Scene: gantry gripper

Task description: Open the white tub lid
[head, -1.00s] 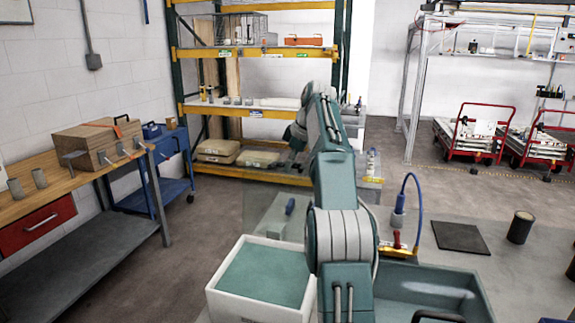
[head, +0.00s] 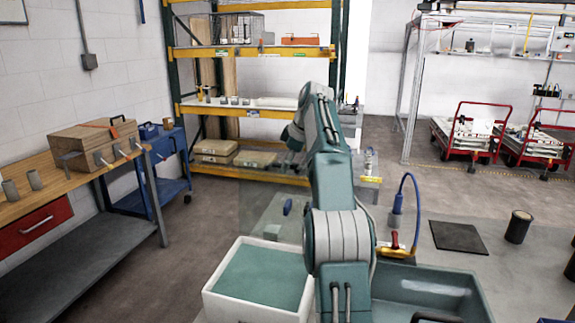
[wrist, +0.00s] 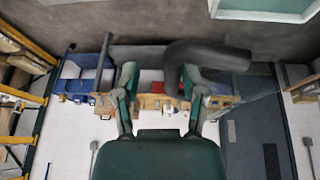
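The white tub (head: 211,301) stands at the bottom of the head view, left of my arm, with a flat teal surface (head: 262,275) inside its white rim. I cannot tell whether that surface is a lid or the inside. A white-edged teal corner (wrist: 265,10) shows at the top of the wrist view, probably the same tub. My gripper (wrist: 161,88) has its two fingers wide apart with nothing visible between them. It appears apart from the tub. A dark curved bar (wrist: 210,52) crosses close by the right finger; what it belongs to is unclear.
A teal bin (head: 430,292) stands right of my arm. A blue-cabled tool (head: 396,215), a black mat (head: 459,237) and a dark cylinder (head: 518,227) are farther right. A wooden bench (head: 40,199) with a case (head: 85,143) is at left, shelving behind.

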